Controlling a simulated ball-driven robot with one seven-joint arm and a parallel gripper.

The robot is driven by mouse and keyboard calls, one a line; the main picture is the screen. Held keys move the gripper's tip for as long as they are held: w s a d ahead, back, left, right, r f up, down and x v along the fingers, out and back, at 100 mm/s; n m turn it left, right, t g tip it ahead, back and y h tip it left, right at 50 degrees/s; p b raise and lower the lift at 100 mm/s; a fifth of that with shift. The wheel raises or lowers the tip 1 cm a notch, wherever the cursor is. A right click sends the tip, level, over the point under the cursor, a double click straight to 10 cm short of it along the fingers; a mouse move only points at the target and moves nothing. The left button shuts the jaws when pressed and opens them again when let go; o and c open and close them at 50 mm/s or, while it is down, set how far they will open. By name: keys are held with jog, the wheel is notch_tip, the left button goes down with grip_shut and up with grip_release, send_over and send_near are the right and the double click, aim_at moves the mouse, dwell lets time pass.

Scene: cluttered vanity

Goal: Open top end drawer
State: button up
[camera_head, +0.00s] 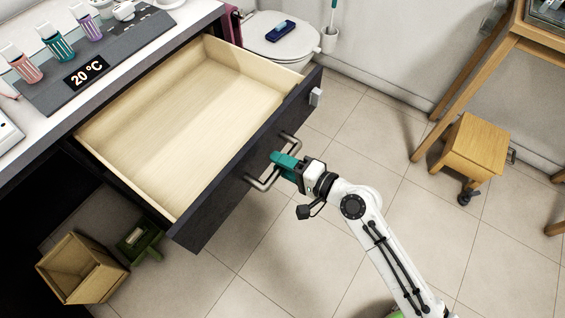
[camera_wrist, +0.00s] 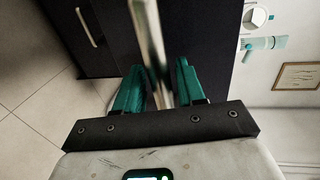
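The top end drawer (camera_head: 208,199) is pulled far out of the dark vanity, and its pale wooden inside (camera_head: 190,115) is empty. Its front carries a metal bar handle (camera_head: 262,184). My gripper (camera_head: 284,160) is at this handle, its teal fingers partly hiding the bar. In the wrist view, the handle bar (camera_wrist: 150,40) runs between the two fingers of my gripper (camera_wrist: 160,88). A narrow gap shows beside the bar, so the fingers look open around it rather than clamped. Any contact deeper between the fingers is hidden.
A toilet (camera_head: 285,40) stands behind the drawer. A wooden stool (camera_head: 465,150) is at the right. An open wooden box (camera_head: 82,268) and a green object (camera_head: 140,238) lie on the floor at lower left. Tiled floor (camera_head: 300,255) is clear before the drawer.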

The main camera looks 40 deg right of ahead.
jog(key=shift+o, duration=0.3)
jog(key=shift+s, duration=0.1)
jog(key=b+v, duration=0.1)
jog(key=v, duration=0.9)
jog(key=shift+s+d, duration=0.15)
jog(key=shift+s, duration=0.15)
jog(key=s+a+f+n+g+p, duration=0.1)
jog(key=s+a+n+g+p, duration=0.3)
jog(key=n+g, duration=0.4)
jog(key=s+d+r+n+g+h+p, duration=0.3)
jog(key=s+d+n+g+h+p, duration=0.2)
jog(key=s+n+g, duration=0.1)
jog(key=shift+s+d, duration=0.15)
jog(key=shift+s, duration=0.05)
